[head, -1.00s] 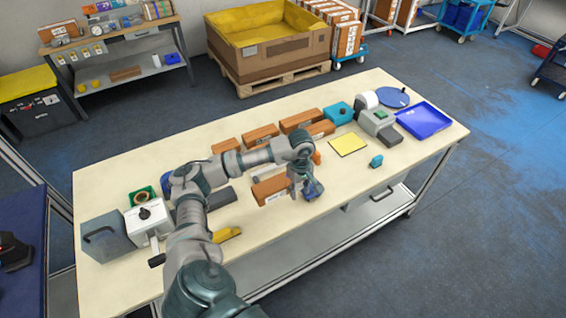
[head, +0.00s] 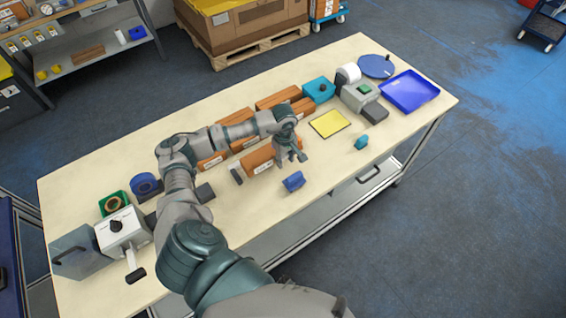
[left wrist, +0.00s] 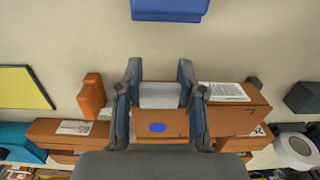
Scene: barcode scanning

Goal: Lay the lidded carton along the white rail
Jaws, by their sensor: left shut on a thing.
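My left gripper (head: 289,158) is shut on a brown carton (head: 258,160) with a white label, near the middle of the table. The brown body with a white label (left wrist: 226,92) extends to the right there. The gripper hides part of the carton, and I cannot tell whether it touches the table. I cannot clearly make out the white rail. My right gripper is not in view.
Several brown cartons (head: 277,98) stand in a row behind the held one. A blue block (head: 293,181) lies in front of the gripper. A yellow pad (head: 330,123), teal piece (head: 361,143) and blue tray (head: 409,91) are right. The front middle table is mostly clear.

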